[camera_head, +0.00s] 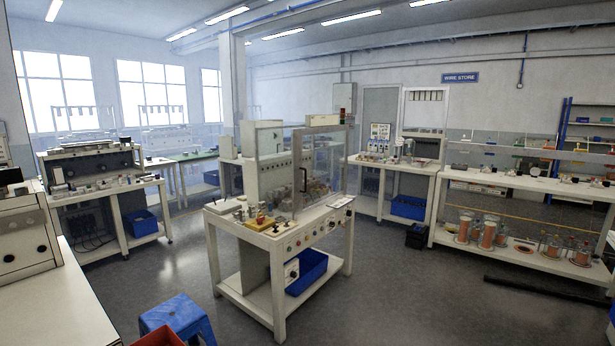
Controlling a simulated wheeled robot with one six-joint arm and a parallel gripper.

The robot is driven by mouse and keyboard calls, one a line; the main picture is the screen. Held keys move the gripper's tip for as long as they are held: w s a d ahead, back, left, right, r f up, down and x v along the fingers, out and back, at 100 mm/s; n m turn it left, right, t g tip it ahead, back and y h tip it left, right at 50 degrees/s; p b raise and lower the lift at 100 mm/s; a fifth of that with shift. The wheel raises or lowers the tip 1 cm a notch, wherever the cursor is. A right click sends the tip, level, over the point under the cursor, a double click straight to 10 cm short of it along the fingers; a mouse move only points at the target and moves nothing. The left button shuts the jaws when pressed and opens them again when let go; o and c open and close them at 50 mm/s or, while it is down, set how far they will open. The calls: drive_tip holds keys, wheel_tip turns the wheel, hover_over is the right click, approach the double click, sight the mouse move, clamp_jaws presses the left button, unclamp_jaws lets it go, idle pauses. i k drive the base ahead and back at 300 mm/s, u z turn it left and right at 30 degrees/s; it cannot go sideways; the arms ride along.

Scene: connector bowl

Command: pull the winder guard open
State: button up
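The winder guard (325,165) is a clear panelled enclosure with a pale frame. It stands on the white winder bench (315,225) in the middle of the room. A dark upright handle (303,180) shows on its front, near the corner where two clear panels meet. I cannot tell from here whether the guard is fully closed. Winder parts show dimly through the panels. My gripper is not in view.
A blue stool (177,318) stands on the floor at front left of the bench. A white worktop (65,305) fills the lower left. A long dark bar (548,292) lies on the floor at right. Floor (400,300) right of the bench is clear.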

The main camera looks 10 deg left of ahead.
sight(299, 136)
drive_tip(key=i, duration=2.85)
drive_tip(key=u, duration=1.2)
drive_tip(key=i, duration=0.9)
drive_tip(key=z, duration=0.4)
